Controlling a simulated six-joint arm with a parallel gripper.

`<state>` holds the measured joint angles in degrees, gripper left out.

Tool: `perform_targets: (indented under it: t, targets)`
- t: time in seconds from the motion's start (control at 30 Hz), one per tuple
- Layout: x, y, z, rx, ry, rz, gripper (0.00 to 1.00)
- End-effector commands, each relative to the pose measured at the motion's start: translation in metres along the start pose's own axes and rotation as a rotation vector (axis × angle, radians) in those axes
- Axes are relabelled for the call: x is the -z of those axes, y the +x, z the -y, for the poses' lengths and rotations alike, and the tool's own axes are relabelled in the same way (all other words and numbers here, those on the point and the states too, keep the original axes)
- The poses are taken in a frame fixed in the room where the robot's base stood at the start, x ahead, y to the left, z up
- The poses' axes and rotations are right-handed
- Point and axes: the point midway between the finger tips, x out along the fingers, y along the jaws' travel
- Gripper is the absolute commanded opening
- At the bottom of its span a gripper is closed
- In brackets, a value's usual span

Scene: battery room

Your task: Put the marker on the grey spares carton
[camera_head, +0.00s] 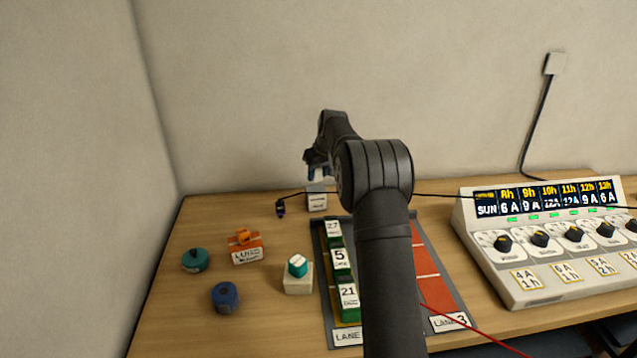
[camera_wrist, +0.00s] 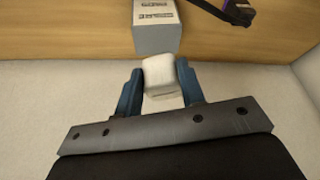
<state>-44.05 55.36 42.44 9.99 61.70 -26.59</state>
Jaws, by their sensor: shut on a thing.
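My gripper (camera_head: 317,170) is at the back of the table, above the grey spares carton (camera_head: 316,199). In the wrist view my gripper (camera_wrist: 163,88) has its blue fingers shut on a small whitish block with rounded edges, which I take as the marker (camera_wrist: 160,76). The grey carton (camera_wrist: 155,38) shows just beyond the marker in that view, with printed labels on its face. Whether the two touch I cannot tell.
A black cable plug (camera_head: 280,208) lies left of the carton. An orange box (camera_head: 245,250), teal (camera_head: 195,260) and blue (camera_head: 225,297) round pieces, and a cream block (camera_head: 298,281) stand at left. A lane mat (camera_head: 461,302) and a display console (camera_head: 512,283) lie to the right.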

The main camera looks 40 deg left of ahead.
Motion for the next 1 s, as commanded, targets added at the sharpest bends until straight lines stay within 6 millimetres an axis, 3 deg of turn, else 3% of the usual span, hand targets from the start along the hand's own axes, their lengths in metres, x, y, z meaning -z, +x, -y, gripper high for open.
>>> perform_targets:
  t: [0.23, 0.6, 0.63, 0.73, 1.0]
  targets:
    - [-0.014, 0.031, 0.000, 0.000, 0.000, 0.002, 0.14]
    - [-0.015, 0.036, -0.001, 0.000, 0.000, 0.001, 0.14]
    - [-0.016, 0.036, -0.001, 0.000, 0.000, 0.001, 0.38]
    - [-0.015, 0.036, -0.001, 0.000, 0.000, 0.001, 0.58]
    - [-0.015, 0.035, -0.001, 0.000, 0.000, 0.001, 0.58]
